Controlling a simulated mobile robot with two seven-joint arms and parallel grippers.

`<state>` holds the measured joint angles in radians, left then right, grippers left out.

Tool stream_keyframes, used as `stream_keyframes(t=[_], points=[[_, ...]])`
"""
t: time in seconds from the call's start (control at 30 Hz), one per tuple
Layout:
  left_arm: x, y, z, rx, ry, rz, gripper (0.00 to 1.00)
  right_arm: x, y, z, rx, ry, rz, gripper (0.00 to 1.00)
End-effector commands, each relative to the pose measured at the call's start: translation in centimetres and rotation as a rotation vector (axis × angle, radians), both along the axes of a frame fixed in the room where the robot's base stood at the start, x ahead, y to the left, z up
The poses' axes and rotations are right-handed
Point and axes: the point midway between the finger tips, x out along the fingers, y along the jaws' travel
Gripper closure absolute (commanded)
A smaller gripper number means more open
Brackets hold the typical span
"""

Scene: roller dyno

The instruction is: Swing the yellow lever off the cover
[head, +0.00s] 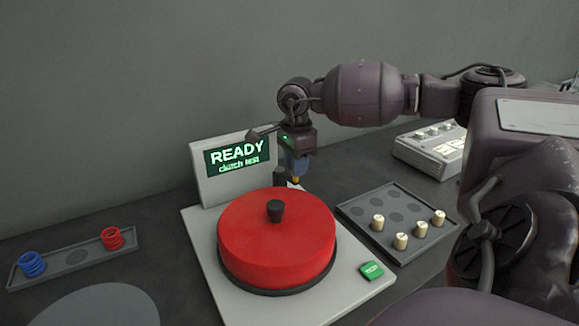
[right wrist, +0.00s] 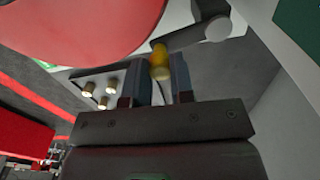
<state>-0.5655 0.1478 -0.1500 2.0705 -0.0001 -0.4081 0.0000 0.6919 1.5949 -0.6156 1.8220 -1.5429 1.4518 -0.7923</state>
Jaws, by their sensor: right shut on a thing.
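The red round cover (head: 270,240) with a black knob (head: 275,210) sits on a pale base plate. The lever's yellow end (head: 296,180) shows just behind the cover in the head view. In the right wrist view the yellow end (right wrist: 160,62) joins a dark lever arm (right wrist: 195,37) running to a round pivot, close to the edge of the red cover (right wrist: 80,25). My right gripper (head: 297,170) points down behind the cover and is shut on the yellow end, which lies between its fingers (right wrist: 164,80). My left gripper is not in view.
A display (head: 236,158) reading "READY clutch test" stands behind the cover. A green button (head: 371,270) is at the plate's front right. A tray (head: 433,236) with several pale pegs lies to the right. A tray (head: 75,270) with blue and red springs lies to the left.

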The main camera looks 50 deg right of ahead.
Motion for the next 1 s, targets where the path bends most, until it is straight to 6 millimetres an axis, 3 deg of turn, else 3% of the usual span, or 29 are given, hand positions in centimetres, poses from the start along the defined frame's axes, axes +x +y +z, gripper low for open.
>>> stream_keyframes(t=[0.73, 1.0], points=[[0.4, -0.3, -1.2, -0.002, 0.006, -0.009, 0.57, 1.1, -4.3, -0.2, 0.001, 0.0, 0.707, 1.0], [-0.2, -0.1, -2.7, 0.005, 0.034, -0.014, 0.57, 2.2, -5.5, -0.2, 0.001, 0.001, 0.962, 1.0]])
